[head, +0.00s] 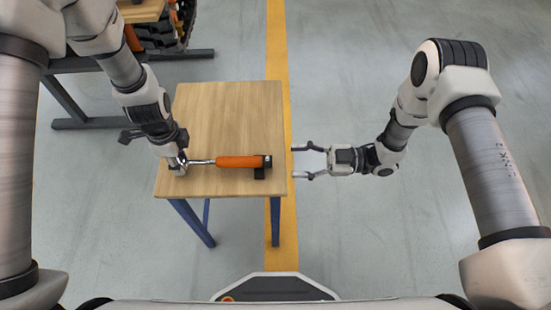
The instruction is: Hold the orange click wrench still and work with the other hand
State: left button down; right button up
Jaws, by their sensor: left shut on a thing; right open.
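The orange click wrench (240,161) lies across the wooden table near its front, with its orange handle to the right and its metal shaft to the left. Its right end is at a small black block (262,172). My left gripper (178,163) is shut on the wrench at its head end, near the table's left edge; the fingers partly hide the head. My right gripper (308,161) is open and empty, just off the table's right edge, with its fingers pointing left toward the handle end. It touches nothing.
The small wooden table (225,115) has blue legs, and its back part is bare. Behind it at the upper left stands another bench with a black tracked part (165,35). A yellow floor line (277,50) passes by the table. The floor to the right is clear.

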aim_at(268, 162)
jog(key=a, duration=0.6)
jog(key=shift+a, duration=0.1)
grip_shut()
jog(key=m, duration=0.4)
jog(key=shift+w+m, duration=0.1)
jog(key=shift+m, duration=0.2)
grip_release()
